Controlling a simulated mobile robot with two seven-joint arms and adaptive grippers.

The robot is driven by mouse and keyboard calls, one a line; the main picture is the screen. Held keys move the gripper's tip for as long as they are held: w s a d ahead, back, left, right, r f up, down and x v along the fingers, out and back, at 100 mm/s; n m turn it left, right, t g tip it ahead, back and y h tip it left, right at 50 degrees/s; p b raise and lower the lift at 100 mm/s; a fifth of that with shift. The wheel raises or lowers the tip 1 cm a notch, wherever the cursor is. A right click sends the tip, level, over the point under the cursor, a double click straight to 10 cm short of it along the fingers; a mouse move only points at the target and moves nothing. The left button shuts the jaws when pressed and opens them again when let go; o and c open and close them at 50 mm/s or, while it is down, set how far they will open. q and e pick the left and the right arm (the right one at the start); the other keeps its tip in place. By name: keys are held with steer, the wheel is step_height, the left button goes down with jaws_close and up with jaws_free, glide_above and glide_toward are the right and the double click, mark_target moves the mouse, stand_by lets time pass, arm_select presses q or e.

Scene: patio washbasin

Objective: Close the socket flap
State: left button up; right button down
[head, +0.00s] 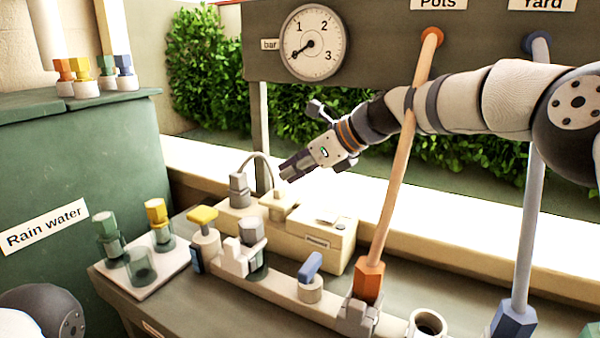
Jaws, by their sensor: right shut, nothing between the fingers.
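My right gripper (286,172) reaches in from the right, its fingers shut and empty, pointing down and left. It is above the back of the bench, over a low cream housing (233,216). On that housing stands a grey plug-like piece (239,190) with a thin grey cable arching right. A small cream block (278,207) sits just below my fingertips; I cannot tell whether it is the socket flap or how far the flap is open. A cream box with a small label (338,243) stands to the right. My left gripper is out of view.
A white pipe (272,284) with yellow and blue-handled taps runs along the bench. An orange hose (398,165) and a blue hose (527,225) rise to the gauge board (380,52). Coloured connectors stand on a white tray (172,270) at left.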

mark_target(278, 186)
steer(key=shift+w+a+f+b, duration=0.15)
steer(key=shift+w+a+f, duration=0.1)
steer(key=shift+w+a, duration=0.25)
steer(key=shift+w+a+f+b, duration=0.15)
steer(key=shift+w+a+f, duration=0.1)
steer(key=shift+a, duration=0.35)
steer(key=shift+w+a+f, duration=0.1)
steer(key=shift+a, duration=0.1)
steer(key=shift+a+f, duration=0.1)
steer(key=shift+w, duration=0.1)
steer(key=shift+r, duration=0.85)
